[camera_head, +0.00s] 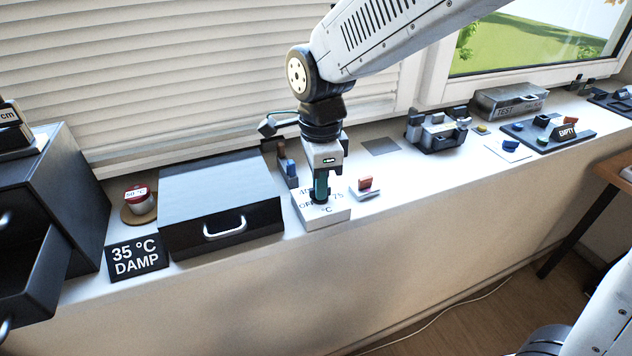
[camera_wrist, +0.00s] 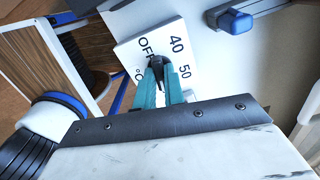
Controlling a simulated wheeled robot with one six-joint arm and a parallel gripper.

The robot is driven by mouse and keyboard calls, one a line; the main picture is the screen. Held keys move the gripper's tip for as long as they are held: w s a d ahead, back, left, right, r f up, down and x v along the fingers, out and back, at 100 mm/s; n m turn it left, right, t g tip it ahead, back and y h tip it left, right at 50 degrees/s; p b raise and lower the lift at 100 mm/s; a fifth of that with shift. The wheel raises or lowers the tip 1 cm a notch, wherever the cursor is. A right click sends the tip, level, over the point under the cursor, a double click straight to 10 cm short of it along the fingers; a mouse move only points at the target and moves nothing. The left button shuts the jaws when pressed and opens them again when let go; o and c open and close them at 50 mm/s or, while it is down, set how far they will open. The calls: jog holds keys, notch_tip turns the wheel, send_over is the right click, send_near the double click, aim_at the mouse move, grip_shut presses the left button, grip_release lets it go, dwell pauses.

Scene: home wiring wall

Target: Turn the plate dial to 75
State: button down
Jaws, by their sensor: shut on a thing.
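My gripper (camera_head: 320,197) points down onto the box from above. In the wrist view its teal fingers (camera_wrist: 161,72) are shut on the dark knob (camera_wrist: 157,62) in the middle of the face. The fingers cover most of the knob and the 75 mark. I cannot tell which number the knob points to.
A blue-levered switch (camera_head: 290,172) stands close behind left, and a red-topped switch (camera_head: 365,187) stands close right. A black drawer box (camera_head: 222,200) is to the left, with a "35 °C DAMP" sign (camera_head: 138,258). Farther right stands a grey TEST case (camera_head: 510,100).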

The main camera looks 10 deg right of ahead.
jog(key=shift+s+d+f, duration=0.1)
jog(key=shift+s+f, duration=0.05)
jog(key=shift+s, duration=0.05)
jog(key=c, duration=1.5)
grip_release()
jog(key=shift+w, duration=0.1)
jog(key=shift+r, duration=0.35)
notch_tip(320, 180, up, 7)
jog(key=shift+r, duration=0.2)
